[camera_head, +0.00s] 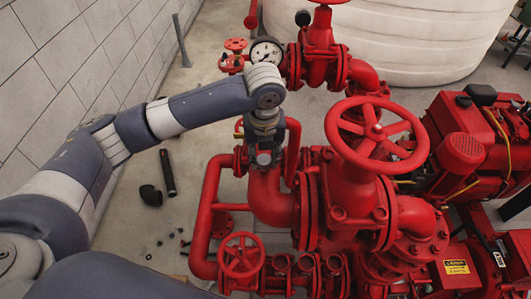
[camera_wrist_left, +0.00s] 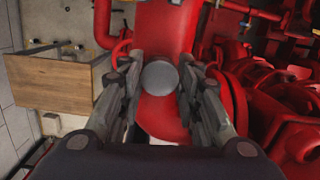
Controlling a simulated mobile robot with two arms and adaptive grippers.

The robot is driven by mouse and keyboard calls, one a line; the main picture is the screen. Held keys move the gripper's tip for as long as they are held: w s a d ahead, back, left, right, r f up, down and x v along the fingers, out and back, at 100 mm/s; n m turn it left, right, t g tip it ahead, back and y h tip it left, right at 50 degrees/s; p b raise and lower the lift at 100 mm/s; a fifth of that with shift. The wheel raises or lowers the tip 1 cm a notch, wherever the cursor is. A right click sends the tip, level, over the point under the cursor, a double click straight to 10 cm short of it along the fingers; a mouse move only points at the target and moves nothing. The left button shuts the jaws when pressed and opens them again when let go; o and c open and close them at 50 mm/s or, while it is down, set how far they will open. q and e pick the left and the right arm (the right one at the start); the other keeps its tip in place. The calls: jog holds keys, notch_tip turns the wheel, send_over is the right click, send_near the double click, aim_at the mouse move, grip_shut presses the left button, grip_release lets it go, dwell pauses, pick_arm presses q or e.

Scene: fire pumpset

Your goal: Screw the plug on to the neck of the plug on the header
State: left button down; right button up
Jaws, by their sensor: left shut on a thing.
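My left gripper (camera_head: 264,158) reaches down to the large red header pipe (camera_head: 270,195) left of the big handwheel. In the left wrist view, its two fingers (camera_wrist_left: 159,80) are on either side of a round grey plug (camera_wrist_left: 160,77) and are shut on it. The plug's flat round face points toward the wrist camera. Behind it is the red header (camera_wrist_left: 165,30). The neck is hidden behind the plug and fingers, so I cannot tell whether the threads meet. My right gripper is in neither view.
A big red handwheel valve (camera_head: 375,130) stands close to the right of the gripper. A pressure gauge (camera_head: 266,52) is behind the wrist. A small handwheel (camera_head: 241,255) is below. Loose black pipe pieces (camera_head: 168,172) lie on the floor. A wooden box-like surface (camera_wrist_left: 60,80) is left in the wrist view.

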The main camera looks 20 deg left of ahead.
pick_arm(q)
jog(key=shift+m, duration=0.8)
jog(key=m, duration=0.3)
jog(key=shift+m+h, duration=0.4)
jog(key=shift+m, duration=0.4)
jog(key=m, duration=0.4)
jog(key=shift+f+m+h, duration=0.1)
jog(key=shift+m+h, duration=0.2)
jog(key=c, duration=1.3)
grip_release()
